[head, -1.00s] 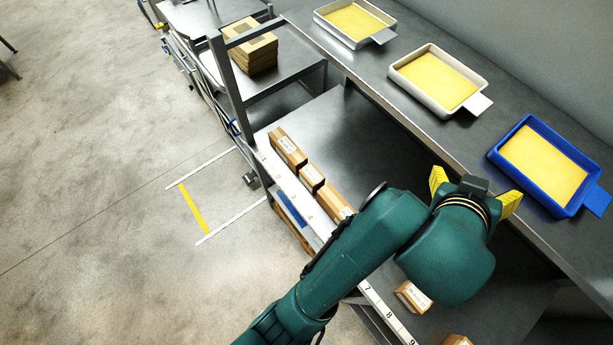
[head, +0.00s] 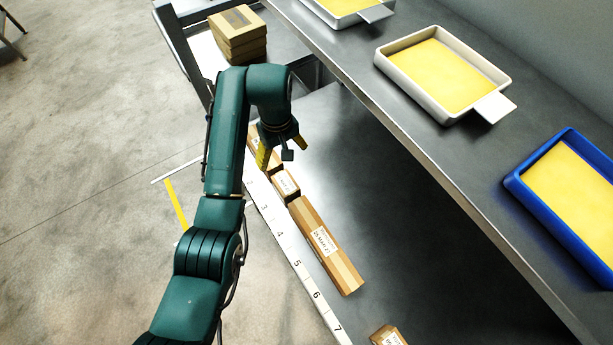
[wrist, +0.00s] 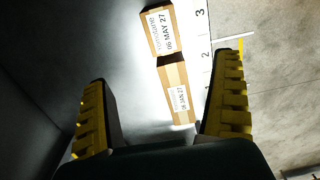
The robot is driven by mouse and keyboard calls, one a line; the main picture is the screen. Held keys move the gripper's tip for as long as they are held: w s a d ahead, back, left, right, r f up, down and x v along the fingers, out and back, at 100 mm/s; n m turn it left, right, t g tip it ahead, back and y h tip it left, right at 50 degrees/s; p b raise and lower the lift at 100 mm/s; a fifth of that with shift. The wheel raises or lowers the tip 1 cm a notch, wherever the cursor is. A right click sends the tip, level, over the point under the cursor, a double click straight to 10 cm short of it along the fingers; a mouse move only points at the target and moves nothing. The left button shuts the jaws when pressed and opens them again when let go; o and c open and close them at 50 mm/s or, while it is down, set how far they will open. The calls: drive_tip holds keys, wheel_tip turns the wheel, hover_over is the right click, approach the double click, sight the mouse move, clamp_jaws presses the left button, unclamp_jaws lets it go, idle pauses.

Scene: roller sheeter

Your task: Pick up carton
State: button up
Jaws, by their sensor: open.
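Several brown cartons with white labels lie in a row along the numbered strip on the lower shelf. The end carton (head: 258,138), near mark 2, is partly hidden by my gripper (head: 283,152) in the head view. In the wrist view this carton (wrist: 178,92) shows a date label reading about "JAN 27" and lies between my two yellow fingers (wrist: 163,72), nearer the right one, untouched as far as I can see. My gripper is open and empty above the row.
A long carton (head: 325,245) and another carton (head: 388,337) lie further along the numbered strip (head: 296,262). White trays (head: 448,118) and a blue tray (head: 590,265) with yellow contents stand on the upper bench. Stacked boxes (head: 240,32) sit behind. The dark shelf right of the row is clear.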

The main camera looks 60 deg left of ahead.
drive_tip(key=b, duration=0.2)
hover_over(285, 182)
wheel_tip(285, 182, down, 11)
drive_tip(key=shift+d+r, duration=0.1)
wheel_tip(285, 182, down, 6)
drive_tip(key=shift+r, duration=0.15)
drive_tip(key=c, duration=1.4)
